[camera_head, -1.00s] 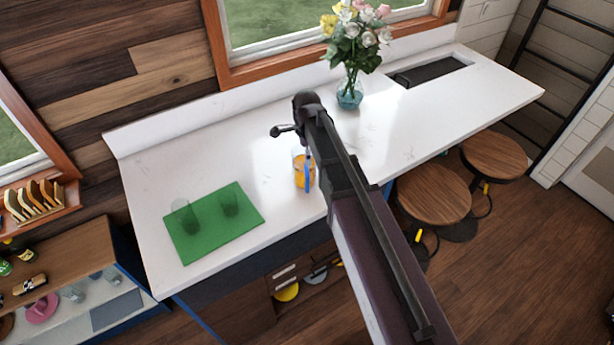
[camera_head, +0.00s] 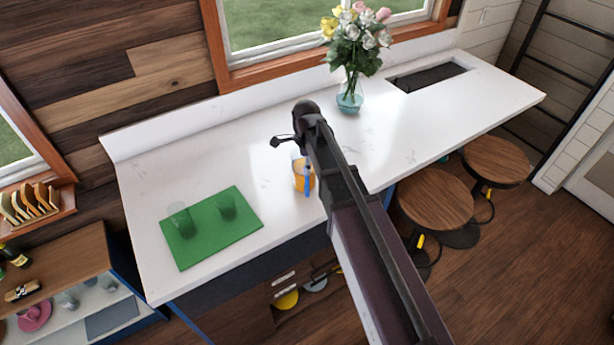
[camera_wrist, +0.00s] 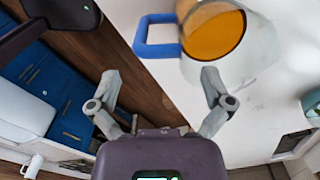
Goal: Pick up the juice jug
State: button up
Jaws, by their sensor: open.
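The juice jug (camera_head: 299,172) is clear with orange juice inside and a blue handle. In the head view it stands on the white counter (camera_head: 400,140), partly hidden behind my arm. In the wrist view the jug (camera_wrist: 214,32) is at the top, with its blue handle (camera_wrist: 142,36) pointing left. My gripper (camera_wrist: 157,80) is open and empty in the wrist view. Its fingers are spread below the jug in the picture, apart from it. In the head view my arm hides most of the gripper's fingers.
A green mat (camera_head: 211,236) with two clear glasses (camera_head: 181,221) (camera_head: 227,206) lies left of the jug. A glass vase of flowers (camera_head: 350,96) stands behind my arm. A sink (camera_head: 428,75) is at the far right. Stools (camera_head: 435,199) stand along the front edge.

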jog(key=shift+s+d+f+b, duration=0.1)
jog(key=shift+s+f+b, duration=0.05)
jog(key=shift+f+b, duration=2.3)
jog(key=c, duration=1.1)
